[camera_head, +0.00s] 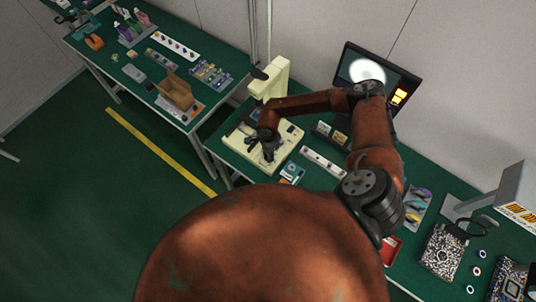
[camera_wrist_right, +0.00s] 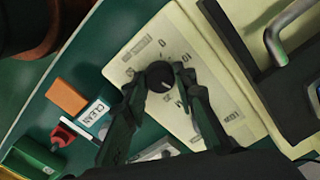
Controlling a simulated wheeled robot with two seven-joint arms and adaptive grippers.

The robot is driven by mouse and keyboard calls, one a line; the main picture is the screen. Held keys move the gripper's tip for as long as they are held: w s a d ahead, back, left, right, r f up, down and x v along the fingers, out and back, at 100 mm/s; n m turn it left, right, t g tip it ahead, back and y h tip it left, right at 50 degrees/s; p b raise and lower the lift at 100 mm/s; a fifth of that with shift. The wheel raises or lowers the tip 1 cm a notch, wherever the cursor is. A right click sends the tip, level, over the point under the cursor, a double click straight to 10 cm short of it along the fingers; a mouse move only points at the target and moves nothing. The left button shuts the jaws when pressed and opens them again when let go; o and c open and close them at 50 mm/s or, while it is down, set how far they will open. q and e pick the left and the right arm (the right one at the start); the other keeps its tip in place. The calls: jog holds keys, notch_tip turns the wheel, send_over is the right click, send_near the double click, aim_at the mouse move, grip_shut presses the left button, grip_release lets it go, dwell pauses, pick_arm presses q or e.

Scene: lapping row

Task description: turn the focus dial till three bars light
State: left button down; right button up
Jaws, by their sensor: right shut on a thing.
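The focus dial (camera_wrist_right: 160,76) is a dark round knob on the cream face of the instrument, with printed marks around it, in the right wrist view. My right gripper (camera_wrist_right: 162,88) has its two fingers on either side of the dial and is shut on it. In the head view my right gripper (camera_head: 268,149) reaches down onto the cream instrument base (camera_head: 291,136), and the dial is hidden there. The monitor (camera_head: 386,68) behind shows a white disc and a short stack of yellow lit bars (camera_head: 400,97); their count is hard to tell. My left gripper is not in view.
A cream column (camera_head: 276,78) rises behind the base. An orange block (camera_wrist_right: 67,96) and a white "CLEAN" label (camera_wrist_right: 93,112) lie beside the base. A strip with small knobs (camera_head: 323,161) is to the right. Another bench with tools (camera_head: 222,98) stands left.

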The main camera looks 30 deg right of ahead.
jog(key=m, duration=0.3)
jog(key=o, duration=1.2)
jog(key=shift+c, duration=0.2)
notch_tip(320, 180, up, 12)
dwell(0.4)
